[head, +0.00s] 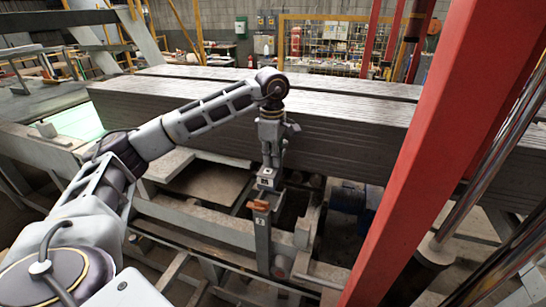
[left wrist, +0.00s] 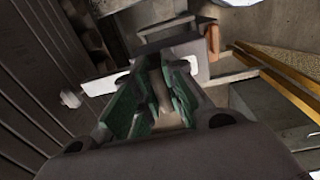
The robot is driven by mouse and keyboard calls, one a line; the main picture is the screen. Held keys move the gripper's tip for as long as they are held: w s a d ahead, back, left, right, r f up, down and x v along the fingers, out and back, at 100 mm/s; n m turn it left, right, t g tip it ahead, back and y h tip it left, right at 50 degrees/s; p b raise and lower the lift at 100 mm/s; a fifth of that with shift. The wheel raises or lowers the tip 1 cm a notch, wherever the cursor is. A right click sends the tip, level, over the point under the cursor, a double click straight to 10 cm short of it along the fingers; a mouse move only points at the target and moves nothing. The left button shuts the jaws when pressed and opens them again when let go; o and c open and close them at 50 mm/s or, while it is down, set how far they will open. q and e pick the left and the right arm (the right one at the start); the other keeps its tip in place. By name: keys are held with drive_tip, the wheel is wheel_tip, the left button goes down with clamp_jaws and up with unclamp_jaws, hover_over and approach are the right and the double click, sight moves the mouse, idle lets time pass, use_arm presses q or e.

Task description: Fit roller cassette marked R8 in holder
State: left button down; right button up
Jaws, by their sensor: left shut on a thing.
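My left gripper (head: 269,165) points down at the middle of the head view and is shut on a small pale block with a dark mark (head: 266,180), apparently the roller cassette; the mark is too small to read. In the left wrist view the green-padded fingers (left wrist: 152,92) close around it, and a pale plate (left wrist: 188,60) shows just beyond them. Directly below in the head view stands a grey upright, apparently the holder (head: 262,238), with an orange-brown piece (head: 259,206) at its top. Whether cassette and holder touch, I cannot tell. My right gripper is not in view.
A long stack of grey slabs (head: 330,135) lies close behind the gripper. A thick red post (head: 450,130) rises at the right. Grey machine frame beams (head: 190,220) run below the arm.

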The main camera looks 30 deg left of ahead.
sight(273, 170)
use_arm(q)
drive_tip(key=shift+f, duration=0.15)
drive_tip(key=shift+f+b, duration=0.75)
drive_tip(key=shift+f, duration=0.35)
drive_tip(key=shift+f+b, duration=0.85)
drive_tip(key=shift+f, duration=0.6)
drive_tip(key=shift+f, duration=0.3)
drive_tip(key=shift+f, duration=0.1)
drive_tip(key=shift+f+b, duration=0.4)
drive_tip(key=shift+b, duration=0.1)
drive_tip(key=shift+f+b, duration=0.4)
drive_tip(key=shift+f, duration=0.15)
idle(0.6)
